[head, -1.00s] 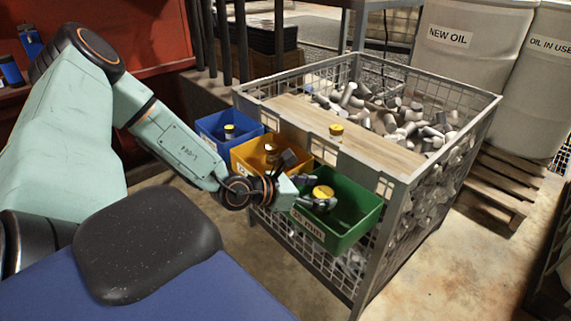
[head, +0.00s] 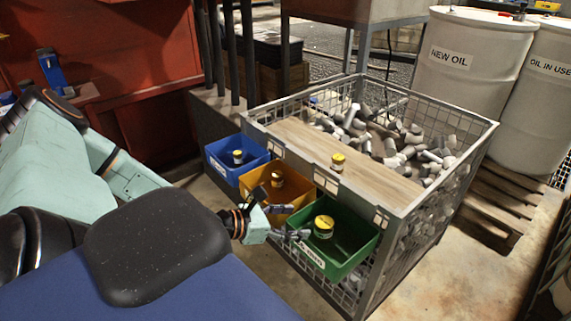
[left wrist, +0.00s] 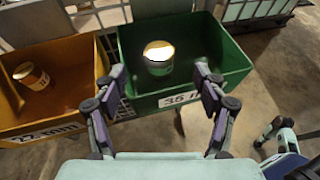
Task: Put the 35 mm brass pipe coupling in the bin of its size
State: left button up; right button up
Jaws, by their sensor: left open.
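A brass pipe coupling with a yellow top (head: 323,226) stands in the green bin (head: 328,270). In the left wrist view the same coupling (left wrist: 158,60) stands inside the green bin (left wrist: 232,70), whose label reads "35" with the rest cut off by a finger. My left gripper (head: 296,234) is open and empty at the near left side of the green bin. In the left wrist view its fingers (left wrist: 159,74) are spread apart, with the coupling beyond them and not touched.
A yellow bin (head: 252,182) labelled 22 mm and a blue bin (head: 216,170) hang beside the green one, each holding a coupling. Another small coupling (head: 338,162) stands on the wooden board (head: 375,178). The wire cage (head: 480,130) behind is full of grey fittings.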

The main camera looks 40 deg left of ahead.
pick_arm(q)
jog(key=shift+p+v, duration=0.75)
jog(key=shift+v, duration=0.15)
jog(key=s+d+f+m+g+h, duration=0.3)
jog(key=s+d+f+m+g, duration=0.1)
jog(key=s+d+m+g, duration=0.6)
jog(key=s+f+m+g+y, duration=0.5)
jog(key=s+m+y, duration=0.1)
jog(key=s+m, duration=0.6)
jog(key=shift+d+r+m+t+y, duration=0.1)
jog(key=shift+d+m+t+y, duration=0.2)
jog(key=shift+d+m, duration=1)
jog(key=shift+d+m+t+y, duration=0.25)
jog(key=shift+d+m+t, duration=0.25)
jog(key=shift+m, duration=1.45)
jog(key=shift+d+r+m+t+y, duration=0.1)
jog(key=shift+d+m+t+y, duration=0.2)
jog(key=shift+d+m, duration=1)
jog(key=shift+s+a+m, duration=0.1)
jog(key=shift+a+m, duration=0.15)
jog(key=shift+a, duration=0.25)
